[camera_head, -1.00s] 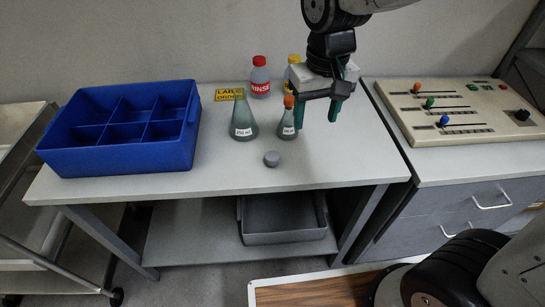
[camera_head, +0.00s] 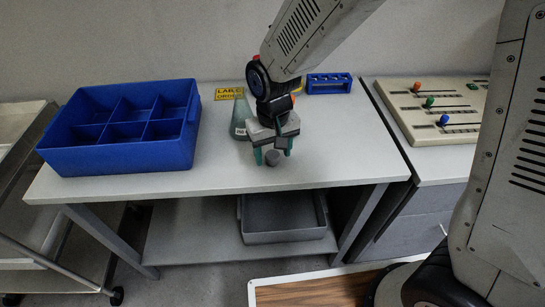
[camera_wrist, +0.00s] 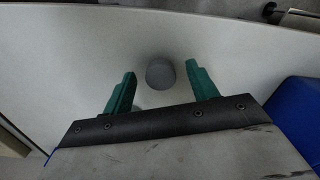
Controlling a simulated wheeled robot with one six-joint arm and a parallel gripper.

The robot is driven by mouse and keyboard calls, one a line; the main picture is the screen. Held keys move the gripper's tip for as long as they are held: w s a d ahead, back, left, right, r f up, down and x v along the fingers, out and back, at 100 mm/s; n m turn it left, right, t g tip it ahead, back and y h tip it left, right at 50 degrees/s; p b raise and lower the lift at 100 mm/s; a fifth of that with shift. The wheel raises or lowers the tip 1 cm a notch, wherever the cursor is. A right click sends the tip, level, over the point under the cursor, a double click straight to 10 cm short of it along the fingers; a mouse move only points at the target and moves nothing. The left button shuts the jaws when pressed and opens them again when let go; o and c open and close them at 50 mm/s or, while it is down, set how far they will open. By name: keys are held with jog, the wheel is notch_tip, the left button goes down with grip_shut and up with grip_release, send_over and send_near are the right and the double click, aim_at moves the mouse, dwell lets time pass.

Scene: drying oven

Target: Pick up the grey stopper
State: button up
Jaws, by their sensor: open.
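The grey stopper (camera_head: 272,158) stands on the white table near its front edge. In the wrist view the stopper (camera_wrist: 160,73) is a round grey disc lying between and slightly beyond my two green fingertips, with clear gaps on both sides. My gripper (camera_head: 273,155) is open and points down at the stopper; I cannot tell its exact height above the table. The wrist view also shows my gripper (camera_wrist: 160,80), with nothing between its fingers touching them.
A blue divided bin (camera_head: 120,160) stands on the left of the table. A flask (camera_head: 240,118) is partly hidden behind my arm. A blue rack (camera_head: 330,84) stands at the back right. A control panel (camera_head: 450,110) is on the right. The table's front is clear.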

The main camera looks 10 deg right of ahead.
jog(key=shift+f, duration=0.25)
jog(key=c, duration=1)
jog(key=shift+c, duration=0.3)
jog(key=shift+r, duration=0.2)
